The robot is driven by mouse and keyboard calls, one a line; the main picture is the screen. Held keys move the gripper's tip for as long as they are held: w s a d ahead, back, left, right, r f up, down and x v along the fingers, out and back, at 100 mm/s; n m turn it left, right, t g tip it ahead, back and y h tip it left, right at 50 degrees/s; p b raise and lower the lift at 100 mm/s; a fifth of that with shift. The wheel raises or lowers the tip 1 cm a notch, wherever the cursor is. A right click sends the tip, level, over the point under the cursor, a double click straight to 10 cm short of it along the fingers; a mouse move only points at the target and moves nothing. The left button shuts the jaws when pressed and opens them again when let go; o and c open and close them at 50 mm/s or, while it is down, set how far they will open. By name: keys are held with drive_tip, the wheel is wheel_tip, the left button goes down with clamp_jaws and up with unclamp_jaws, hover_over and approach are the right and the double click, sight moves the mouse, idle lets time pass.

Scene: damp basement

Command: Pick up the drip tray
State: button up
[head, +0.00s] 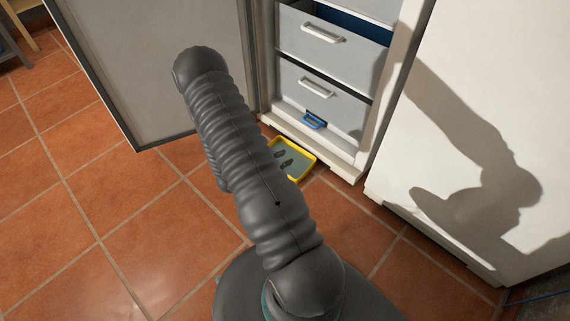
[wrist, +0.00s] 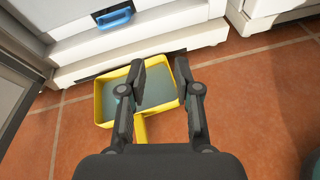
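The drip tray is a shallow yellow tray (head: 300,148) with a short yellow handle and a grey-blue inside. It lies on the tiled floor just in front of the open freezer, and it also shows in the wrist view (wrist: 98,104). My gripper (wrist: 160,72) is open, its two fingers apart over the tray with nothing held between them. The handle (wrist: 140,128) points back towards my gripper and shows between the fingers, near the left one. Finger height above the tray is unclear. In the head view my arm hides part of the tray and most of my gripper.
The freezer's drawers (head: 318,95) and white base ledge stand right behind the tray, with a blue clip (head: 314,121) low on the front. Its open door (head: 160,70) stands to the left. A white cabinet (head: 470,130) stands to the right.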

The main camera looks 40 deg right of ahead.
sight(305, 172)
drive_tip(key=s+f+n, duration=0.1)
drive_tip(key=f, duration=0.3)
drive_tip(key=f+n+t, duration=0.1)
drive_tip(key=f, duration=0.3)
drive_tip(key=s+f+n+t, duration=0.1)
drive_tip(key=f+n, duration=0.1)
drive_tip(key=f, duration=0.2)
drive_tip(key=shift+s+a+f+y+b, duration=0.3)
drive_tip(key=shift+a+f+y, duration=0.05)
drive_tip(key=shift+y, duration=0.05)
drive_tip(key=shift+d+f, duration=0.15)
drive_tip(key=shift+f, duration=0.15)
drive_tip(key=b+x, duration=0.1)
drive_tip(key=x, duration=1.2)
drive_tip(key=shift+w+d, duration=0.15)
clamp_jaws()
drive_tip(key=shift+t, duration=0.3)
